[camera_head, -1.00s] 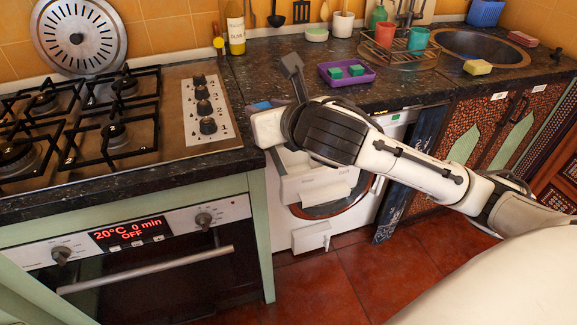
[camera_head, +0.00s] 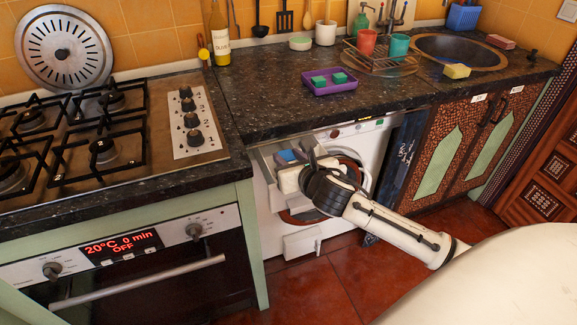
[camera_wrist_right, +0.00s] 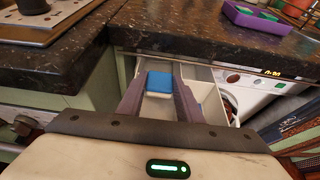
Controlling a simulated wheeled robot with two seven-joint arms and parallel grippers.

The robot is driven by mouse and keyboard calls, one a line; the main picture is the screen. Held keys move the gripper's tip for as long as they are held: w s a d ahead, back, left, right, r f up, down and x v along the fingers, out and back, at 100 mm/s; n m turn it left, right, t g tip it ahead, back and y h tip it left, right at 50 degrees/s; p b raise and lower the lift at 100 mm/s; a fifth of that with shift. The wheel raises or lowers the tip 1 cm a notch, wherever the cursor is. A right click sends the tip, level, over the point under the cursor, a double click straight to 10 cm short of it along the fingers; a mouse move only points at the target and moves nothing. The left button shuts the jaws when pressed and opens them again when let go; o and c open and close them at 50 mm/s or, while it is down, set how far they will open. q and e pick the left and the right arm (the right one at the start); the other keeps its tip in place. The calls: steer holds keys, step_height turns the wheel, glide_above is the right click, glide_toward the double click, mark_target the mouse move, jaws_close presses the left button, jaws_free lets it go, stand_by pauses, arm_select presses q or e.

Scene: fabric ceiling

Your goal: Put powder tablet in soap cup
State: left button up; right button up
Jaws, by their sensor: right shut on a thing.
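A blue and white powder tablet (camera_wrist_right: 160,84) sits between the fingers of my right gripper (camera_wrist_right: 159,88) in the right wrist view. The gripper is shut on it. In the head view the tablet (camera_head: 287,156) shows blue beside my right gripper (camera_head: 296,154). The soap cup is the open white drawer (camera_wrist_right: 206,92) of the washing machine, with divided compartments. My right gripper is over this drawer, just below the counter edge. The tablet appears above or within the drawer opening; its exact height is hard to tell. My left gripper is not in view.
The dark counter (camera_head: 262,100) overhangs the drawer. A purple tray (camera_head: 333,88) with two green tablets stands on it. The washing machine (camera_head: 372,142) has its round door ajar. The stove (camera_head: 205,155) and oven are at left. Floor in front is red tile.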

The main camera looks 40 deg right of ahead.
steer(key=shift+f, duration=1.1)
steer(key=shift+f, duration=0.6)
steer(key=o, duration=0.7)
steer(key=shift+o, duration=0.2)
steer(key=shift+r, duration=0.1)
